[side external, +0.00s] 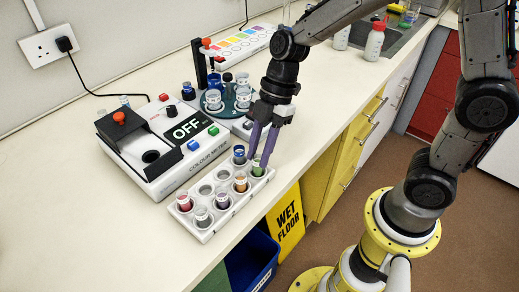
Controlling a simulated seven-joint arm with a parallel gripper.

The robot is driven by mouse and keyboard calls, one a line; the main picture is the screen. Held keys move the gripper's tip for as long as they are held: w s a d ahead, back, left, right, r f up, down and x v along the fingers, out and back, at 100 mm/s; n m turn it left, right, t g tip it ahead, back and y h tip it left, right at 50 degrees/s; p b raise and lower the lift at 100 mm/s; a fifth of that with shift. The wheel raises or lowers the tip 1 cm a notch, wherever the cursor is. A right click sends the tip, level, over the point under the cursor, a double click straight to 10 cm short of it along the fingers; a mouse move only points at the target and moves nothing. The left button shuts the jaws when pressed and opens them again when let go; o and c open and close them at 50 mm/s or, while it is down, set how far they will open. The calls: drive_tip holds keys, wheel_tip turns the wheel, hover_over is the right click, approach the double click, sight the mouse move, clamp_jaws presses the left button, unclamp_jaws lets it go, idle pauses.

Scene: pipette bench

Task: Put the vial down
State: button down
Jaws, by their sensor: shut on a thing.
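My gripper (258,161) points down at the far right corner of the white vial rack (240,205). Its two purple fingers are shut on a clear vial with green contents (258,171). The vial is upright and at a corner hole of the rack; I cannot tell whether it rests on the bottom. Other vials stand in the rack: a blue one (239,153), an orange one (240,182), a purple one (222,200), a grey one (202,216) and a red one (184,202). Some holes are empty.
The colour meter (165,185), its display reading OFF, stands left of the rack. A round teal carousel (214,108) with several jars stands behind. A rainbow-striped white box (238,44) is farther back. The bench's front edge is close to the rack's right side.

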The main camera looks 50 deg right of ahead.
drive_tip(key=shift+f, duration=0.3)
drive_tip(key=c, duration=0.7)
unclamp_jaws()
drive_tip(key=shift+o, duration=0.2)
drive_tip(key=shift+r, duration=0.55)
drive_tip(key=v, duration=1.2)
drive_tip(key=s+d+m+t+h, duration=0.2)
drive_tip(key=s+d+m, duration=0.2)
drive_tip(key=s+m, duration=0.3)
drive_tip(key=s+d+f+m+t+h, duration=0.1)
drive_tip(key=s+d+m+t+h, duration=0.1)
drive_tip(key=s+m, duration=0.5)
drive_tip(key=shift+s+d+m+t, duration=0.4)
drive_tip(key=shift+d+m+t, duration=0.6)
drive_tip(key=shift+m, duration=1)
